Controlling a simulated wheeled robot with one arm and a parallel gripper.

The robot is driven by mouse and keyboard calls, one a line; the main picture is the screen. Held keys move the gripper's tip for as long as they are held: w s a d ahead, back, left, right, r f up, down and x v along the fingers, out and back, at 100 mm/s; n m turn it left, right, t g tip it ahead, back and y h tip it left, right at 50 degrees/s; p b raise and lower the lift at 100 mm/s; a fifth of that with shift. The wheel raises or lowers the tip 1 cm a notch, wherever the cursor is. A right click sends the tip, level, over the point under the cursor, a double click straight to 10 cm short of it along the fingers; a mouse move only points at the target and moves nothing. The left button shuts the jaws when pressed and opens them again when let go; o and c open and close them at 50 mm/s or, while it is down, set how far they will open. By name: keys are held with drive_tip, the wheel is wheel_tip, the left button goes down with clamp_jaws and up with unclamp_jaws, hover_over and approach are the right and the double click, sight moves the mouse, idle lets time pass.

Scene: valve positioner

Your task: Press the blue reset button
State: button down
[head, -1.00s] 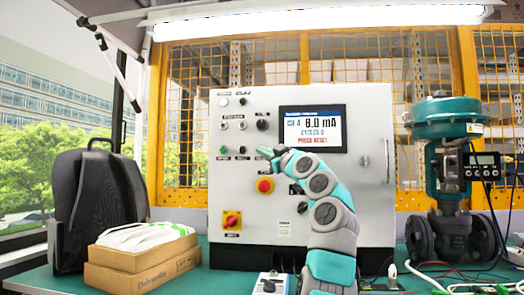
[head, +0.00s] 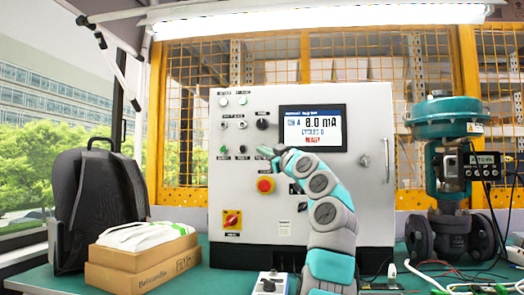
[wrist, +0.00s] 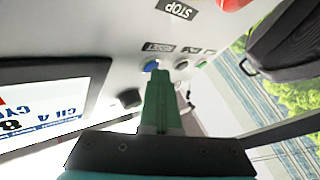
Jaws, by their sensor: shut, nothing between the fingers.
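The blue reset button (wrist: 150,66) shows in the wrist view beside a RESET label (wrist: 158,48), on the panel of the grey control cabinet (head: 350,215). My gripper (wrist: 160,76) is shut and empty. Its green fingertips are right at the button and overlap its edge in the wrist view. I cannot tell whether they touch it. In the head view my gripper (head: 264,151) reaches the panel below the cabinet's screen (head: 312,128), and the button is hidden behind it.
A red emergency stop (head: 265,184) sits just below my gripper, and a red-yellow switch (head: 232,220) lower left. A black knob (head: 262,124) is above. Boxes (head: 142,270) and a backpack (head: 92,208) stand left; the teal valve (head: 448,180) stands right.

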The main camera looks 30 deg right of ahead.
drive_tip(key=shift+s+a+b, duration=0.4)
drive_tip(key=shift+s+b, duration=0.25)
drive_tip(key=s+a+b, duration=0.1)
drive_tip(key=s+b, duration=0.1)
drive_tip(key=s+a+b, duration=0.1)
drive_tip(key=s+b, duration=0.1)
drive_tip(key=shift+a, duration=0.4)
idle(0.6)
